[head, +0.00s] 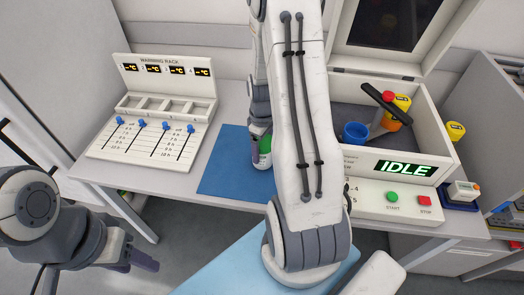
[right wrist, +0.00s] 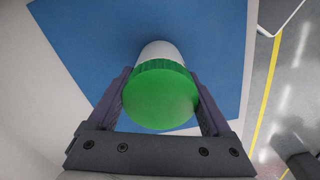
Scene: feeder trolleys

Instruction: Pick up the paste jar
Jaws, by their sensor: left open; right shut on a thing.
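The paste jar is white with a green lid. In the right wrist view its lid (right wrist: 160,95) fills the space between the two fingers of my right gripper (right wrist: 160,98), with the white body beyond it. In the head view part of the jar (head: 265,160) shows over the blue mat (head: 228,165), partly hidden by my right arm. My right gripper (head: 259,148) is shut on it. I cannot tell whether the jar touches the mat. My left gripper (head: 146,260) is open and empty at the lower left, in front of the table and away from the jar.
A warming rack (head: 165,90) with blue sliders stands left on the table. To the right is an open machine (head: 435,125) reading IDLE, holding a blue cup (head: 355,133) and a yellow-and-red container. A yellow-topped pot (head: 456,130) stands farther right. The mat's left part is clear.

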